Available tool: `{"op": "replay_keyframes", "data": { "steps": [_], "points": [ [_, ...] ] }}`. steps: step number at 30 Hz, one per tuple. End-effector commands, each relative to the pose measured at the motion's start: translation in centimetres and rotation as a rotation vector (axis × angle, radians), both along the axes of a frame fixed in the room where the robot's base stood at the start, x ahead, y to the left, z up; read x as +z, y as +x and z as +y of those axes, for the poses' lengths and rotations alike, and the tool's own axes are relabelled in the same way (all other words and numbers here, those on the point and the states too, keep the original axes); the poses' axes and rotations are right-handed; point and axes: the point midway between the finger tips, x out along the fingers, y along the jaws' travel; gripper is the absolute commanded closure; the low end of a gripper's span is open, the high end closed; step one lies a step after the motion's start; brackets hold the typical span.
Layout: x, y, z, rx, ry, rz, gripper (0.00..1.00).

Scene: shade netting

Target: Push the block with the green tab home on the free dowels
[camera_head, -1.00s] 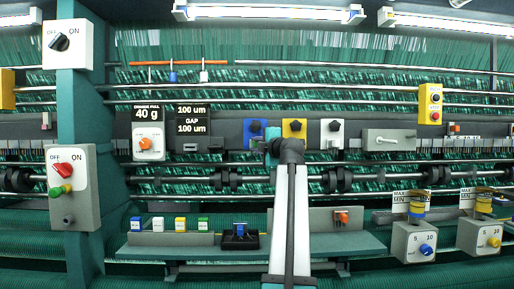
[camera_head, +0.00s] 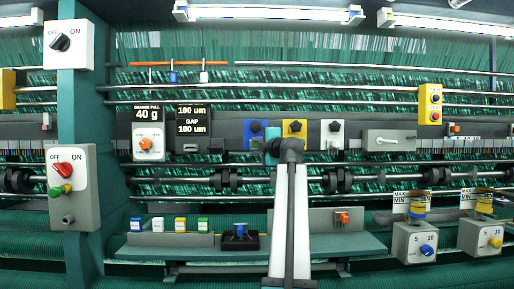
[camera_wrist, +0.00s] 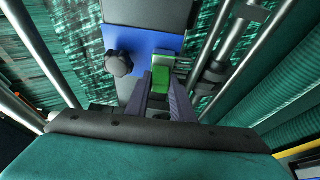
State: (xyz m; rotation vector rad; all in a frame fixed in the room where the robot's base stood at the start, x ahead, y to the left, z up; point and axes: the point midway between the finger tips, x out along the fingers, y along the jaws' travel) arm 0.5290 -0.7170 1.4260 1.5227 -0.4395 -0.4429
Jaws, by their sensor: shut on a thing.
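My gripper (camera_wrist: 168,100) is shut on a block with a green tab (camera_wrist: 160,78), in front of a blue plate in the wrist view. The block's pale upper part shows between the fingers and its far side is hidden. The blue plate (camera_wrist: 150,42) carries a black knob (camera_wrist: 118,63) left of the block. In the head view the blue plate (camera_head: 257,128) stands just behind my gripper (camera_head: 266,150), and a little green shows there. I cannot make out the dowels, nor how far the block sits on them.
Yellow (camera_head: 294,130) and white (camera_head: 332,133) knob plates stand to the right. Several small capped blocks stand on the shelf (camera_head: 350,246) below, with a black holder (camera_head: 238,242) beside them. Metal rails (camera_wrist: 245,60) run close to the right of my gripper.

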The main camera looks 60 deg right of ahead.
Motion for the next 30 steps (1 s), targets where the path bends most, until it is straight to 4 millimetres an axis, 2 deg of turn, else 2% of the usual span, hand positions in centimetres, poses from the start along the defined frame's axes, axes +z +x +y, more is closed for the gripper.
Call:
{"op": "replay_keyframes", "data": {
  "steps": [20,21,24,30],
  "points": [
    [0.07,0.34,-0.44,-0.001,-0.001,-0.001,1.0],
    [0.08,0.34,-0.44,-0.001,-0.001,-0.002,0.75],
    [0.07,0.33,-0.45,0.0,-0.001,-0.001,0.58],
    [0.03,0.32,-0.43,0.0,-0.001,-0.001,0.57]
  ]
}}
